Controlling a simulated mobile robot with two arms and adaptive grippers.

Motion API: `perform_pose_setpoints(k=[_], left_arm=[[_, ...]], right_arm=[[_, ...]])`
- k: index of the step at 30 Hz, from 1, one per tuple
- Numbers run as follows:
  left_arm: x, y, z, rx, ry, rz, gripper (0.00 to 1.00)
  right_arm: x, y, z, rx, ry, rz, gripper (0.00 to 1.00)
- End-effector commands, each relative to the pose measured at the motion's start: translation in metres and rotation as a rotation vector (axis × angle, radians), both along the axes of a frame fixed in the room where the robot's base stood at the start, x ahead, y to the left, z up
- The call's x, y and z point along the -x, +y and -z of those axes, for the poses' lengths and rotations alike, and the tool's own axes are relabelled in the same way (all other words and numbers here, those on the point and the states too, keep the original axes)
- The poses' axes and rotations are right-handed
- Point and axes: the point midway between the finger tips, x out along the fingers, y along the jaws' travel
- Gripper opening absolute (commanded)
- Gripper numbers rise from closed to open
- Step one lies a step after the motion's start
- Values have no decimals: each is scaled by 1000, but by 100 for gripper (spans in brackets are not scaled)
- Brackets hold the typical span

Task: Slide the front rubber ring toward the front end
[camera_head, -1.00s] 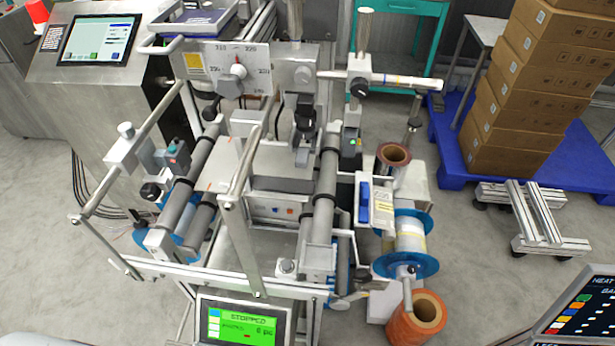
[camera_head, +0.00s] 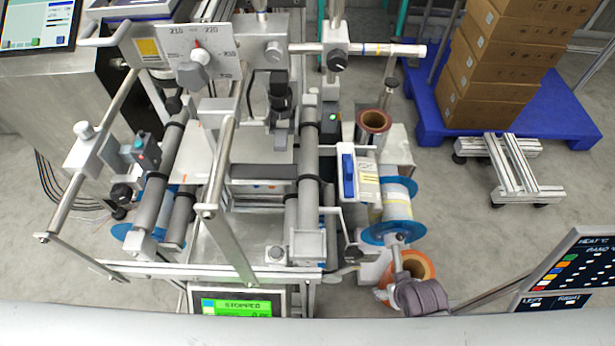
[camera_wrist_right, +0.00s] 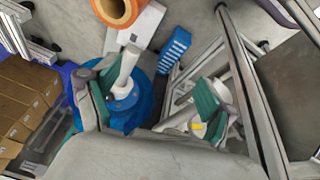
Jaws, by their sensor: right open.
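A grey roller (camera_head: 309,205) runs front to back in the middle of the machine in the head view. A dark rubber ring (camera_head: 309,179) appears around it partway along, but its edges are hard to make out. The roller's front end meets a metal block near the front rail. In the right wrist view my right gripper (camera_wrist_right: 155,104) is open, with its two teal-padded fingers wide apart and no ring between them. A blue-flanged film reel (camera_wrist_right: 146,113) shows beyond the fingers. My left gripper is not in view.
The blue-flanged reel also stands right of the roller in the head view (camera_head: 397,209), with an orange roll (camera_head: 415,268) below it. A metal front rail (camera_head: 200,271) crosses before the rollers. Boxes (camera_head: 490,65) stand on a blue pallet at right.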

Motion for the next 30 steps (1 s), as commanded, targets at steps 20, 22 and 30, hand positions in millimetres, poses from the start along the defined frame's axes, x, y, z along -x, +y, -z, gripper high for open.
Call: perform_pose_setpoints(k=[20,22,30], left_arm=[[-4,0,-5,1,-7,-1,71],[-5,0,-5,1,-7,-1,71],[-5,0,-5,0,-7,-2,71]], right_arm=[[-185,61,-298,611,-1431,-1074,84],[-174,79,-287,623,-1500,-1304,84],[-133,94,-236,556,-1530,-1860,84]])
